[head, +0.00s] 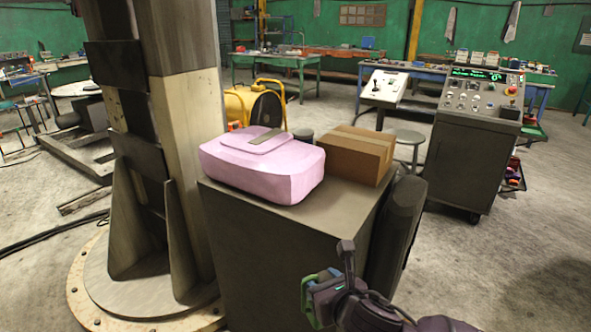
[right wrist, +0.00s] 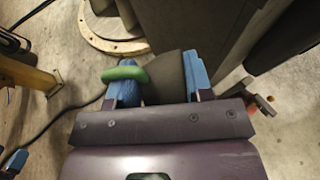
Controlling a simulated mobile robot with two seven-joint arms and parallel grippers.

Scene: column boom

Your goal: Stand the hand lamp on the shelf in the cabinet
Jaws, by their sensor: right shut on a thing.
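My right gripper (head: 326,285) is low in front of the grey cabinet (head: 268,250). In the right wrist view its blue fingers (right wrist: 160,80) are shut on a dark grey piece with a green ring beside the left finger, which I take as the hand lamp (right wrist: 164,84). The lamp's green part (head: 307,292) shows at the gripper's left side in the head view; the rest is mostly hidden. The cabinet's top and one side show; I cannot make out its shelf or an opening.
A pink bag (head: 264,165) and a cardboard box (head: 345,155) lie on the cabinet top. A dark rounded panel (head: 398,232) stands along its right side. A thick column (head: 175,130) on a round base is at left. A control console (head: 470,140) stands behind right. Floor at right is clear.

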